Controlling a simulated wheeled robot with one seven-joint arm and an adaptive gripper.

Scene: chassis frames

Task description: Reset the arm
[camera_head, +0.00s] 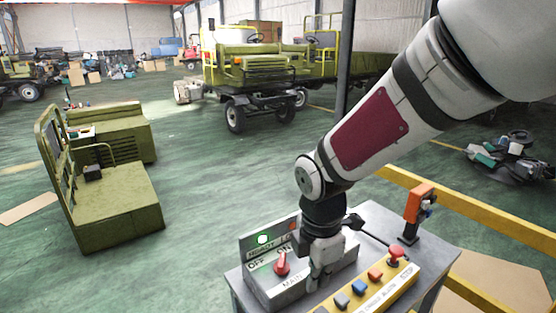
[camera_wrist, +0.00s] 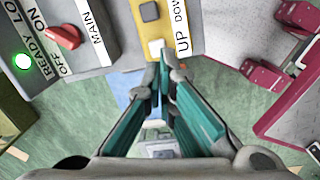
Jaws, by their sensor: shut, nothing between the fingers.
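My arm reaches down from the upper right in the head view. My gripper (camera_head: 318,284) is over the control panel, next to the red MAIN knob (camera_head: 282,265). In the wrist view my gripper (camera_wrist: 164,62) is shut, its fingertips together and empty, close to a white button (camera_wrist: 156,47) beside the UP label. Whether the tips touch the button I cannot tell. The red knob (camera_wrist: 63,37) also shows there, with OFF and ON marks. A green light (camera_head: 263,239) glows on the panel; it shows in the wrist view (camera_wrist: 24,62) beside READY.
A yellow button strip (camera_head: 398,283) with blue, orange and red buttons lies right of my gripper. An orange upright device (camera_head: 418,203) stands at the panel's back right. A yellow rail (camera_head: 470,217) runs behind. Green vehicles (camera_head: 250,70) stand farther off on open floor.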

